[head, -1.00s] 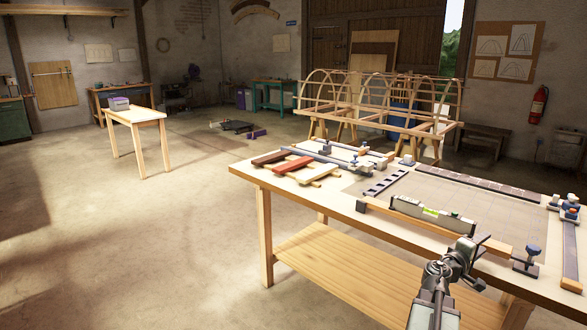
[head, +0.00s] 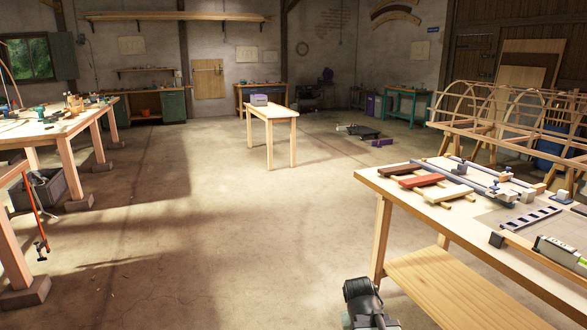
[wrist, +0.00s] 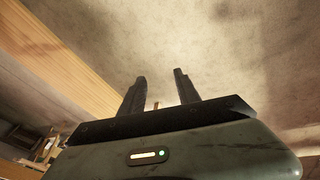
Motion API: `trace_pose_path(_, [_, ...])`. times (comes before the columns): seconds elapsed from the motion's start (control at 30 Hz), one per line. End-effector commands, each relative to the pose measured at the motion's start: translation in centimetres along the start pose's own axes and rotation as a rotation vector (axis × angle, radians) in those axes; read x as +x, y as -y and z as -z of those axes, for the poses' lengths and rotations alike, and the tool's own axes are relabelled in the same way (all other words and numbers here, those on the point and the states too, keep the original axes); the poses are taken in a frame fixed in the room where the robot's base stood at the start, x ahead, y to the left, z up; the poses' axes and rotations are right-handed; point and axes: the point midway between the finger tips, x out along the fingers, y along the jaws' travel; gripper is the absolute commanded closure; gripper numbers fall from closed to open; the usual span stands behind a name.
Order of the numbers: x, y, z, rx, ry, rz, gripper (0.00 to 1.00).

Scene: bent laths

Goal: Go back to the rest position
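In the wrist view my gripper (wrist: 160,84) points out over the bare concrete floor. Its two dark fingers stand apart with nothing between them, so it is open and empty. In the head view only part of my arm shows at the bottom, beside the near corner of the right workbench (head: 440,213); the fingers are not clear there. A pale wooden beam runs along the left of the wrist view.
The workbench holds coloured laths (head: 422,180), clamps and a spirit level (head: 562,252). Another bench (head: 60,125) with tools and a dark crate (head: 45,190) are at left. The middle floor is clear.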

Motion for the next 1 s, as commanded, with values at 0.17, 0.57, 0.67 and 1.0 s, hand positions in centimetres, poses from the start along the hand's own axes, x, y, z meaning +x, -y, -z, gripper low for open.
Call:
trace_pose_path(0.17, [-1.7, 5.0, -5.5, 0.025, 0.236, 0.221, 0.61])
trace_pose_path(0.57, [-15.1, 1.8, -2.1, 0.027, 0.219, 0.210, 0.61])
trace_pose_path(0.67, [-17.7, 1.2, -1.5, 0.027, 0.219, 0.210, 0.61])
trace_pose_path(1.0, [-18.6, 0.9, -1.3, 0.027, 0.218, 0.209, 0.61])
